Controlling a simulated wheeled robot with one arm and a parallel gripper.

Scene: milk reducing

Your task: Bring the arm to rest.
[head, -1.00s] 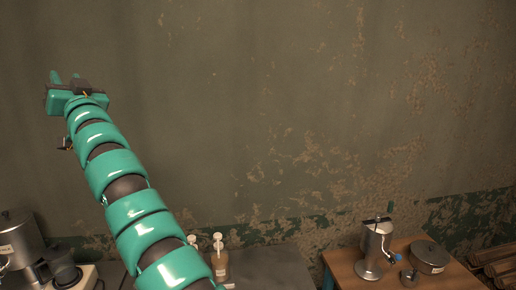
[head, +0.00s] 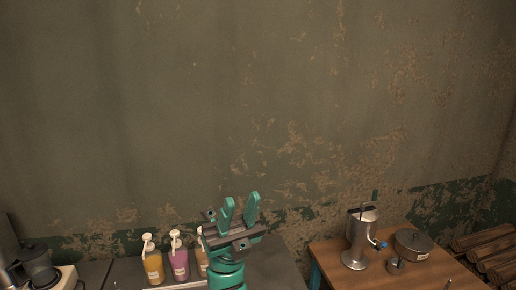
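My gripper (head: 240,203) is at the lower middle of the head view, at the end of my green arm. Its two green fingers point up and stand apart with nothing between them. The arm is folded low, with only its last part showing above the bottom edge. The gripper appears in front of the dark counter (head: 274,266) and just right of the pump bottles. I cannot tell its exact distance from them.
Pump bottles in yellow (head: 153,267), pink (head: 180,266) and pale orange (head: 202,264) stand on the counter. A machine (head: 38,267) is at left. A metal dispenser (head: 357,242) and round pot (head: 412,244) stand on a wooden table (head: 332,262). Logs (head: 488,250) lie at right.

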